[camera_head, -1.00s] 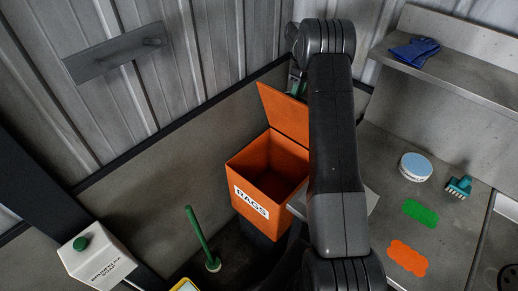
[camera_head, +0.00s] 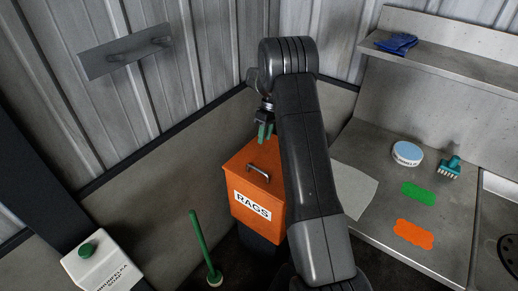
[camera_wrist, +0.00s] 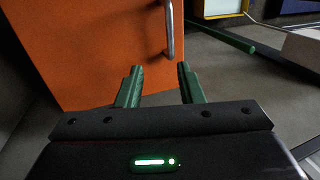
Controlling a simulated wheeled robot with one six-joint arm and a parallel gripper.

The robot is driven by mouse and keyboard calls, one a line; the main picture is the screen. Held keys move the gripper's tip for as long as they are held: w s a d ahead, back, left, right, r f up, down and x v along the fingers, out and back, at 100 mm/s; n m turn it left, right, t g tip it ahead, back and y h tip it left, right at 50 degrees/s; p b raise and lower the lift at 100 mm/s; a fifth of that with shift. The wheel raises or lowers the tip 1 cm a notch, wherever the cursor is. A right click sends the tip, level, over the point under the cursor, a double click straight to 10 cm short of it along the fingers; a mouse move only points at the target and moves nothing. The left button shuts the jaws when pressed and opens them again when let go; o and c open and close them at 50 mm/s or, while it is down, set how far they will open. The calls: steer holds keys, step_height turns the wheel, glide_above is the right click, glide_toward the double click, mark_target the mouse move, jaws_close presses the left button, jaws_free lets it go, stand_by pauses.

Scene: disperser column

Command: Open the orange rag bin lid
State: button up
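The orange rag bin (camera_head: 238,208), with a white RAGS label, stands against the wall in the head view. Its orange lid (camera_head: 240,163) lies down over the top, so the inside is hidden. A metal bar handle (camera_head: 257,172) is on the lid. My gripper (camera_head: 265,132) is above the lid's back edge, behind the handle. In the wrist view my gripper (camera_wrist: 160,80) is open, with green fingers apart and nothing between them. There the lid (camera_wrist: 95,45) fills the upper left, and the handle (camera_wrist: 171,30) is beyond the fingertips, apart from them.
A green-handled brush (camera_head: 205,250) stands left of the bin, near a white dispenser (camera_head: 100,270). A bench at right holds a round tub (camera_head: 407,153), a teal brush (camera_head: 449,168), a green pad (camera_head: 418,193) and an orange pad (camera_head: 413,234). Blue gloves (camera_head: 397,44) lie on a shelf.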

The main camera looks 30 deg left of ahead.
steer(key=shift+s+a+f+t+b, duration=0.1)
steer(key=shift+s+f+t+b, duration=0.55)
steer(key=shift+s+f, duration=0.4)
steer(key=shift+w, duration=0.1)
